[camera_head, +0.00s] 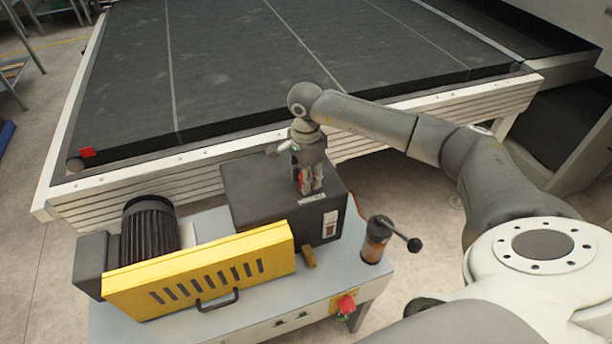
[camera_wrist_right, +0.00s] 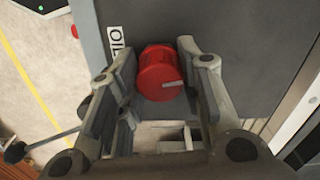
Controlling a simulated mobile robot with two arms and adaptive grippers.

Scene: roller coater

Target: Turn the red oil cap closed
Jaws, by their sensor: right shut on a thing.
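The red oil cap (camera_wrist_right: 160,74) sits on the dark grey gearbox (camera_head: 262,198), beside a white label reading OIL (camera_wrist_right: 117,42). In the right wrist view the cap is between the two fingers of my right gripper (camera_wrist_right: 158,68), which is shut on it. A pale mark shows on the cap's face. In the head view my right gripper (camera_head: 312,188) points down onto the gearbox top and mostly hides the cap. My left gripper is in neither view.
A yellow slotted guard (camera_head: 200,268) and a black ribbed motor (camera_head: 149,229) stand left of the gearbox. A hand pump with a black-knobbed lever (camera_head: 376,240) stands to the right. A red button (camera_head: 346,304) is at the table's front. A wide dark conveyor (camera_head: 240,60) lies behind.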

